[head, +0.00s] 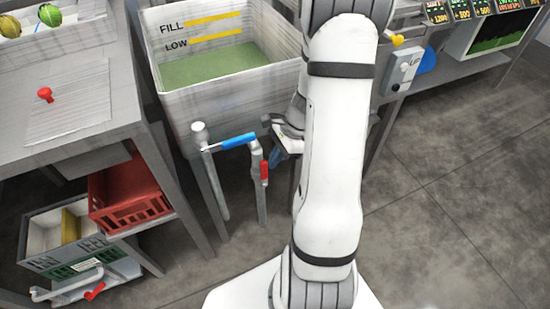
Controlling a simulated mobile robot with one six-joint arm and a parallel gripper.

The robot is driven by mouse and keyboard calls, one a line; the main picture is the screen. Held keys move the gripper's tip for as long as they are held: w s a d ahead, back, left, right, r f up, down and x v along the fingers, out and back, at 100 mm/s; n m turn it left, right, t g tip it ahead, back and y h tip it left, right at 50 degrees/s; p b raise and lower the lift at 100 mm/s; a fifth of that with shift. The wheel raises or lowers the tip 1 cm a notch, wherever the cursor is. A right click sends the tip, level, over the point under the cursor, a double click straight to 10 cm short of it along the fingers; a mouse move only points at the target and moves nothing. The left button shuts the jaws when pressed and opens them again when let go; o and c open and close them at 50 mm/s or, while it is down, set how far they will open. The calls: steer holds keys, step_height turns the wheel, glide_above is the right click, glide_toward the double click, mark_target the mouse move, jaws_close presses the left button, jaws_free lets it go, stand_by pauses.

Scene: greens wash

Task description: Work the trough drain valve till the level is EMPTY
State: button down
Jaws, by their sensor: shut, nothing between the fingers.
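The trough (245,95) is a pale box with yellow FILL and LOW lines on its inner back wall. A flat green surface (210,65) lies inside it, below the LOW line. In front of the trough, a blue valve lever (238,141) points sideways from a pipe with a white cap. A red valve lever (264,172) hangs down along the pipe to its right. No label shows which one is the drain valve. My gripper (277,150) is shut and empty just right of the red lever, partly hidden by my arm. I cannot tell whether it touches the lever.
A metal table (60,85) with a red knob stands on the left. A red crate (130,200) and a grey-green bin sit under it. The right floor is clear.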

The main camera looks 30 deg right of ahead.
steer(key=d+p+v, duration=0.1)
steer(key=p+v, duration=0.3)
steer(key=v, duration=0.7)
steer(key=shift+d, duration=0.1)
stand_by(0.5)
